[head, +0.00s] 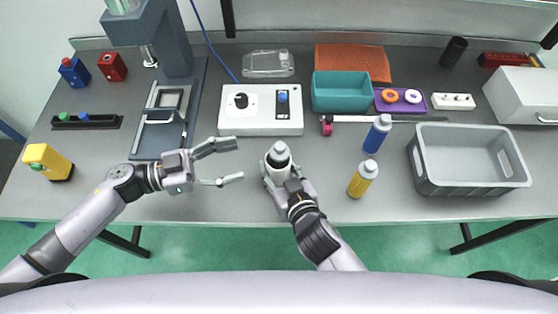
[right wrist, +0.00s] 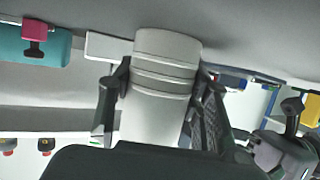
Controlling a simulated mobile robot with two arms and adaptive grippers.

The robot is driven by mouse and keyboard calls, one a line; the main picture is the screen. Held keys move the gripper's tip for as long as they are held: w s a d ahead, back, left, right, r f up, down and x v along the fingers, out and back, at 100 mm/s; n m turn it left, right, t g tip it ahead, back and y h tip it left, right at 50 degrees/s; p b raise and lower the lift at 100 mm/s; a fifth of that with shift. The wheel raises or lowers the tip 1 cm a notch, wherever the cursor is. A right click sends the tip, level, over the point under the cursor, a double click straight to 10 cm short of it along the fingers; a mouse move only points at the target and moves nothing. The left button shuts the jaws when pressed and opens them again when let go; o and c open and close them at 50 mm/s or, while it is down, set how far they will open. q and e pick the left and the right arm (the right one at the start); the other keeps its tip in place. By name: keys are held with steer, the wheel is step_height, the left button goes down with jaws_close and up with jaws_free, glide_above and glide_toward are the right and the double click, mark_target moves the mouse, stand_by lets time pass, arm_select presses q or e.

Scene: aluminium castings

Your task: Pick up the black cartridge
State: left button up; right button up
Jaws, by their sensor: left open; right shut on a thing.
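My right gripper (head: 279,172) is shut on a pale grey cartridge (head: 279,149) with a light cap and a dark band below it. It stands upright near the front middle of the table. In the right wrist view the cartridge (right wrist: 165,75) is a ridged pale cylinder between the two dark fingers (right wrist: 155,105); I cannot tell if it touches the table. A plain black cylinder (head: 453,52) stands at the back right, away from both grippers; I cannot tell whether it is a cartridge. My left gripper (head: 238,162) is open and empty, left of the held cartridge.
A yellow cartridge (head: 362,180) and a blue cartridge (head: 377,135) stand to the right. Farther right is a grey crate (head: 470,190). A white control box (head: 261,122) lies just behind the grippers, with a teal bin (head: 341,101) beyond. A press (head: 170,85) stands at left.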

mark_target(279, 152)
arm_select(q)
steer(key=shift+s+x, duration=0.15)
steer(key=shift+x, duration=2.55)
steer(key=shift+s+x, duration=0.15)
steer(key=shift+x, duration=2.6)
jaws_close()
